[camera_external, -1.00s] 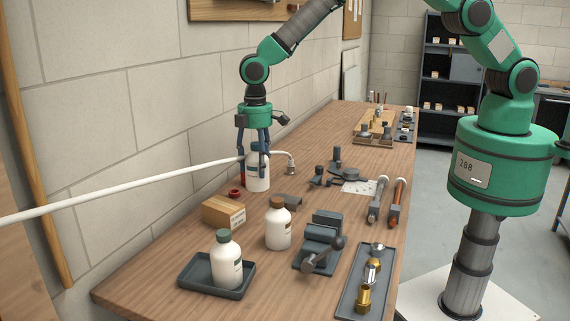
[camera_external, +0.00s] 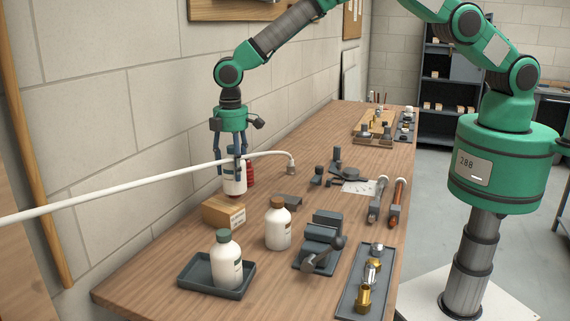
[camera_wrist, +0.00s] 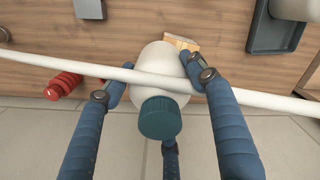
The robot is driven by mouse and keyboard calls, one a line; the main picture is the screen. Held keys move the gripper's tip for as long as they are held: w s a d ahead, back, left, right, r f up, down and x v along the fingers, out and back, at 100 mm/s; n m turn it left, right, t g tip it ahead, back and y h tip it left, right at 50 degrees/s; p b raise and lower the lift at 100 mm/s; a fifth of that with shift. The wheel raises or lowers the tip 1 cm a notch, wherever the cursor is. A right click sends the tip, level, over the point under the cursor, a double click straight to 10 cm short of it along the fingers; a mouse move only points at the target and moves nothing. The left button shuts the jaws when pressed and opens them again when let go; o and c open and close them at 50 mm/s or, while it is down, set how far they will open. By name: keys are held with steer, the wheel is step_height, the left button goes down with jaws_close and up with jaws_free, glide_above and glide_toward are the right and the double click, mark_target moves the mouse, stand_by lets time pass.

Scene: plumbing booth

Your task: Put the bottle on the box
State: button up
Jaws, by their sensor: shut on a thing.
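My gripper (camera_external: 232,168) is shut on a white bottle (camera_external: 234,183) with a teal cap, held upright. In the wrist view the bottle (camera_wrist: 160,65) sits between the blue fingers, its cap toward the camera. The cardboard box (camera_external: 220,213) stands on the bench just below the bottle in the outside view. There is a small gap between them. In the wrist view the box (camera_wrist: 181,41) is partly hidden behind the bottle; I cannot tell whether the bottle is fully over it.
A white hose (camera_external: 130,184) crosses in front of the gripper and close over the bottle. A brown-capped bottle (camera_external: 278,230) and a vise (camera_external: 320,238) stand right of the box. Another bottle (camera_external: 228,268) stands in a dark tray (camera_external: 190,281). A red coil (camera_external: 250,173) is behind.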

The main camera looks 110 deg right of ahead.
mark_target(234, 178)
steer(key=shift+f+p, duration=0.35)
steer(key=shift+f, duration=1.35)
steer(key=shift+f, duration=0.15)
steer(key=o, duration=1.7)
step_height(234, 178, up, 12)
steer(key=shift+r+b, duration=0.15)
steer(key=shift+b, duration=0.55)
steer(key=shift+r, duration=0.1)
